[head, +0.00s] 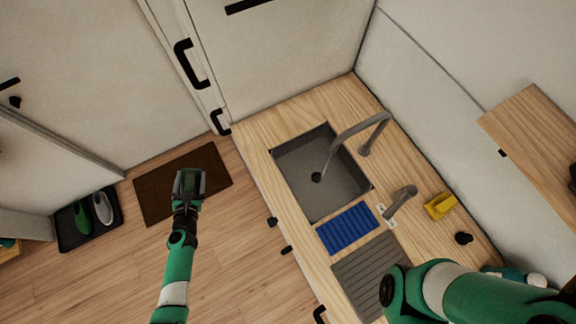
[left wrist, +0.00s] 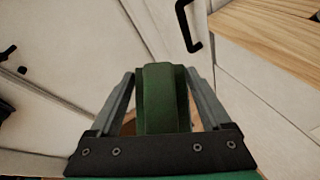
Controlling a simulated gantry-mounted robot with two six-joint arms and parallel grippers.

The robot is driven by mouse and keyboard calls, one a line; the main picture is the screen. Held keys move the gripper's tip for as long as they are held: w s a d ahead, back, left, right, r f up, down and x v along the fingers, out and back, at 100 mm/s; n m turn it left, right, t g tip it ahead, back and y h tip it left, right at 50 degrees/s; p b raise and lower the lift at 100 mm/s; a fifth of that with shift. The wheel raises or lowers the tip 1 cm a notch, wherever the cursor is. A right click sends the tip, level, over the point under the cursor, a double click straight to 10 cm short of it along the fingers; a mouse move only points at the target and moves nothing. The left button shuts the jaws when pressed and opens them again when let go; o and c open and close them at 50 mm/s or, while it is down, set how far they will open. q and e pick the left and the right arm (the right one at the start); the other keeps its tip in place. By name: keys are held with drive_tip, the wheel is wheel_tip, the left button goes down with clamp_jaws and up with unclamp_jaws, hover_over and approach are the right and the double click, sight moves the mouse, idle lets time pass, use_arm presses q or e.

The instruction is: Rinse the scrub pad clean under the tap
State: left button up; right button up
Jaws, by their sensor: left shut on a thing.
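My left gripper (head: 188,184) is shut on a dark green block, which looks like the scrub pad (left wrist: 165,98). It holds the pad above the brown floor mat, left of the counter and away from the sink. In the left wrist view the pad stands between the two grey fingers. The grey sink (head: 345,187) is set in the wooden counter, with a dark drain. The tall tap (head: 374,126) arches over the sink; a thin pale line runs from its spout toward the drain, and I cannot tell if it is water. My right gripper is out of view.
A blue ribbed mat (head: 347,229), a grey drainboard (head: 372,272), a second, shorter metal fixture (head: 400,200) and a yellow object (head: 440,205) are on the counter. My right arm covers the counter's lower right. A shoe tray (head: 70,240) lies on the floor at left.

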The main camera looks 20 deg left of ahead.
use_arm(q)
drive_tip(key=shift+d, duration=0.1)
drive_tip(key=shift+s+d, duration=0.2)
drive_tip(key=shift+d, duration=0.3)
drive_tip(key=shift+a, duration=0.15)
drive_tip(key=shift+w+a, duration=0.2)
drive_tip(key=shift+a, duration=0.25)
drive_tip(key=shift+d, duration=0.1)
idle(0.4)
drive_tip(key=shift+s+d, duration=0.2)
drive_tip(key=shift+d, duration=0.3)
drive_tip(key=shift+a, duration=0.15)
drive_tip(key=shift+w+a, duration=0.2)
drive_tip(key=shift+a, duration=0.25)
